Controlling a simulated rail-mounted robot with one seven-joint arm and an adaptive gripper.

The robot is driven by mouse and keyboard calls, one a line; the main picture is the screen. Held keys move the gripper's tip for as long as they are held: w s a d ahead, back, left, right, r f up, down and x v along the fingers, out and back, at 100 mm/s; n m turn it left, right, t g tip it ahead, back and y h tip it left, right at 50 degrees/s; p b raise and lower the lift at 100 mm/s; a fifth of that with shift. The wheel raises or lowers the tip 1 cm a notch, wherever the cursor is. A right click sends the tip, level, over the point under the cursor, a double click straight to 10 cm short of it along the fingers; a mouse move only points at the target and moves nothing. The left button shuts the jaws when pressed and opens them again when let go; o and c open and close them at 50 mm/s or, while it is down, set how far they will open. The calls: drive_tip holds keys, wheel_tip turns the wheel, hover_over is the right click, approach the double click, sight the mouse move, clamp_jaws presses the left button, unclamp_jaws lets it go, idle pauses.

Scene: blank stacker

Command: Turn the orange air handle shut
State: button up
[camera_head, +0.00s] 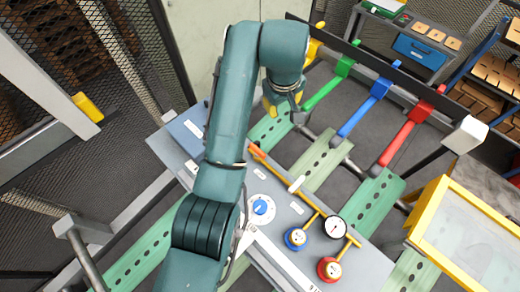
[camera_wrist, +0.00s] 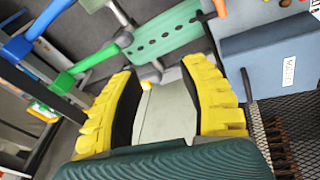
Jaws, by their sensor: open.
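The orange air handle (camera_head: 257,151) lies on the grey control panel (camera_head: 345,255) in the head view, at the upper end of a yellow pipe (camera_head: 275,168). My gripper (camera_head: 271,104) is above and beyond the handle, apart from it, near the panel's far end. In the wrist view my gripper (camera_wrist: 160,72) shows its two yellow fingers spread apart with nothing between them. A small yellow-orange piece (camera_wrist: 220,8) shows at the top edge there, beyond the right finger; I cannot tell whether it is the handle.
A blue-grey box (camera_wrist: 270,65) stands right of my fingers. Green, blue and red bars (camera_head: 405,135) lie beyond. A yellow-framed case (camera_head: 430,210) stands right.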

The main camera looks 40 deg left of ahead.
sight(258, 149)
drive_tip(key=s+a+f+n+g+h, duration=0.2)
drive_tip(key=s+a+n+g, duration=0.1)
drive_tip(key=s, duration=0.3)
drive_tip(key=f, duration=1.1)
drive_tip(key=f+p, duration=0.1)
drive_tip(key=f, duration=0.4)
drive_tip(key=shift+s+d+f, duration=0.15)
drive_tip(key=shift+s+f, duration=0.1)
drive_tip(key=shift+f, duration=0.05)
clamp_jaws()
